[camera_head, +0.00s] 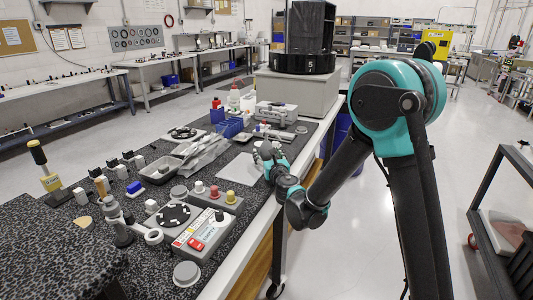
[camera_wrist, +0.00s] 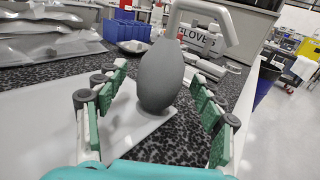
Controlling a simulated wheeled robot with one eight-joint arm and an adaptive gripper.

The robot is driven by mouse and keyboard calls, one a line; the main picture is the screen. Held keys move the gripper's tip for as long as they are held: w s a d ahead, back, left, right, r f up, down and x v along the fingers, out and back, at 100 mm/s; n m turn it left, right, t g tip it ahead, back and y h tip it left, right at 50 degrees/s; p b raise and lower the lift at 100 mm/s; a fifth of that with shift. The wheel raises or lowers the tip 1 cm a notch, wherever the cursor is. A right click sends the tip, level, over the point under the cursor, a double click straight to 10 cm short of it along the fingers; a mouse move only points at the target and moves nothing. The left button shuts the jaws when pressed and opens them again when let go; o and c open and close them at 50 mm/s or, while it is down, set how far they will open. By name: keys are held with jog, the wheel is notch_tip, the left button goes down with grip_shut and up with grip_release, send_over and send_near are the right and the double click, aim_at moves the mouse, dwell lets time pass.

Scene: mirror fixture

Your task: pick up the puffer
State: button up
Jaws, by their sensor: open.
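The puffer (camera_wrist: 160,82) is a dark grey rubber bulb with a narrow top. It stands upright in the middle of the wrist view, by the edge of a white sheet (camera_wrist: 50,118) on the speckled black worktop. My gripper (camera_wrist: 158,74) is open, with one green-padded finger to the left of the puffer and one to the right. Gaps show between the bulb and both fingers, so neither appears to touch it. In the head view my gripper (camera_head: 268,160) is low over the bench's right side, and the puffer is hard to make out there.
Plastic-bagged items (camera_wrist: 45,40) lie to the left and blue bins (camera_wrist: 125,28) stand behind. A grey box with a pale handle (camera_wrist: 203,38) is just beyond the puffer. A button box (camera_head: 205,235) sits nearer on the bench. Open floor lies right of the bench edge.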

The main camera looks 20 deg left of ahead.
jog(key=shift+x, duration=0.95)
jog(key=c, duration=0.9)
jog(key=shift+r, duration=0.15)
